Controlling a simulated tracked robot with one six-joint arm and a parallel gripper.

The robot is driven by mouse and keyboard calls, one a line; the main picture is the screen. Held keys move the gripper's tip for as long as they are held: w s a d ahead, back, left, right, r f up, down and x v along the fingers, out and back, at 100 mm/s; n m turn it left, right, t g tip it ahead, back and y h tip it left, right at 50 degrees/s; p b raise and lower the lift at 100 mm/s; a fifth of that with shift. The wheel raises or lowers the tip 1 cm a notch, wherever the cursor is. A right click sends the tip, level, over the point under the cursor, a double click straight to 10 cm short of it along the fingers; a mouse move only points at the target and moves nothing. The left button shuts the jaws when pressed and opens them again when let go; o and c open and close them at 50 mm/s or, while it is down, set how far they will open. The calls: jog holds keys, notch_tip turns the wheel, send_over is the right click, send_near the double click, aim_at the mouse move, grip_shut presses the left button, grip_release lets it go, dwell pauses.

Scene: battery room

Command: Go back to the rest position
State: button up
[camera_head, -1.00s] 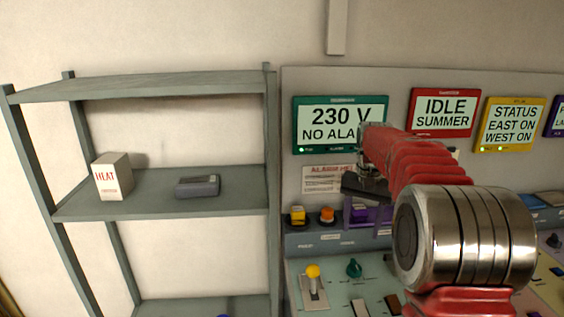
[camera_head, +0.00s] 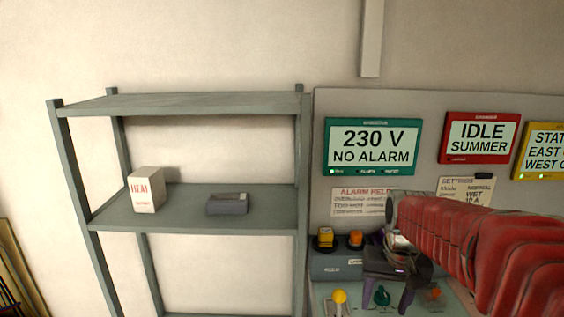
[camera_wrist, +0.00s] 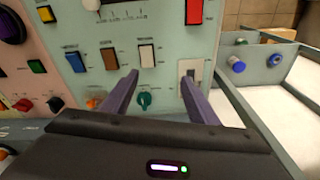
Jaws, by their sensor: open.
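My gripper (camera_wrist: 158,84) is open, its two purple fingers spread apart with nothing between them in the wrist view. Past the fingers is the pale green control panel (camera_wrist: 168,20), with a teal knob (camera_wrist: 144,100) seen between them and a lever switch near the right finger. In the head view my gripper (camera_head: 391,296) hangs in front of the panel at the lower right, below the teal display. My red arm comes in from the right edge and covers part of the panel.
A grey shelf (camera_head: 190,104) stands at left, with a white HEAT box (camera_head: 147,191) and a dark grey device (camera_head: 228,204) on its middle board. Displays reading 230 V (camera_head: 371,146) and IDLE SUMMER (camera_head: 480,138) are on the wall board. Open wall lies left of the shelf.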

jog(key=s+a+r+n+t, duration=0.1)
jog(key=s+a+t, duration=0.1)
jog(key=s, duration=0.6)
jog(key=s+a+r+n+t, duration=0.1)
jog(key=s+a+r+t, duration=0.1)
jog(key=s+a, duration=0.3)
jog(key=shift+s+n, duration=0.3)
jog(key=shift+s, duration=1.9)
